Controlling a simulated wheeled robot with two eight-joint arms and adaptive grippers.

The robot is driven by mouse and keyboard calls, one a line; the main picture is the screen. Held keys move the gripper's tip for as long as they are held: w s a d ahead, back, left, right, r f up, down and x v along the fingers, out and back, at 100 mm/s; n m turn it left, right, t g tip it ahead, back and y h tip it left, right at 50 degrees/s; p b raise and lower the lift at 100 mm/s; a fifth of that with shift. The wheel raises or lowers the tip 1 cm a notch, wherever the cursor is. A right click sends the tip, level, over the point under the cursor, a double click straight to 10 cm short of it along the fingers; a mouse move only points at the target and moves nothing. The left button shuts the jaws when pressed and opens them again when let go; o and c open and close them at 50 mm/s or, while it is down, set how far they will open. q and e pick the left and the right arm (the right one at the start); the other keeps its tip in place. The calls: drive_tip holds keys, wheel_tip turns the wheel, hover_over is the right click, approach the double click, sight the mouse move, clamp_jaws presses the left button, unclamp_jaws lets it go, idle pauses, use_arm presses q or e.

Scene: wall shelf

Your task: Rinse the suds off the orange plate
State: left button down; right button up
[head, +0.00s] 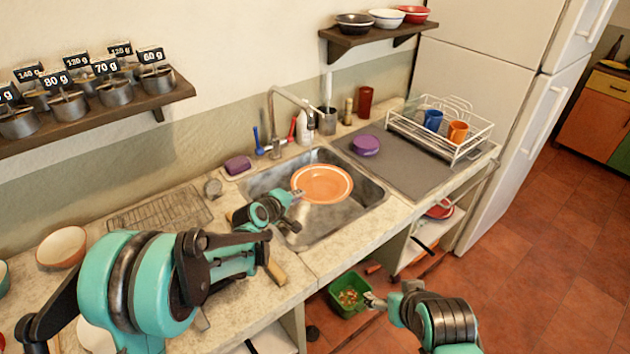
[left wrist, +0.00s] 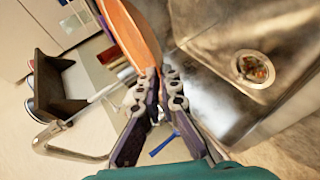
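The orange plate (head: 322,184) is tilted over the metal sink (head: 262,186), near the tap (head: 284,118). I cannot make out suds on its visible face. My left gripper (head: 296,196) is at the plate's near left rim. In the left wrist view its fingertips (left wrist: 160,80) are close together on the rim of the plate (left wrist: 134,32). The tap (left wrist: 72,128) is at the lower left there; I see no clear water stream. My right gripper (head: 372,301) is low in front of the counter, holding nothing visible; its finger gap is too small to judge.
A purple sponge (head: 238,165) lies left of the tap. A purple round item (head: 365,145) sits on the grey mat (head: 405,168), beside a white rack (head: 470,142) with blue and orange mugs. A green bin (head: 348,294) stands below. The drain (left wrist: 252,68) holds scraps.

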use_arm(q)
drive_tip(key=shift+s+d, duration=0.55)
drive_tip(key=shift+s, duration=0.35)
drive_tip(key=shift+s+d, duration=0.55)
drive_tip(key=shift+s, duration=0.3)
drive_tip(key=s+d+r+p, duration=0.2)
drive_tip(key=s+r, duration=0.2)
drive_tip(key=shift+d+p, duration=0.3)
drive_tip(key=shift+s, duration=0.1)
idle(0.4)
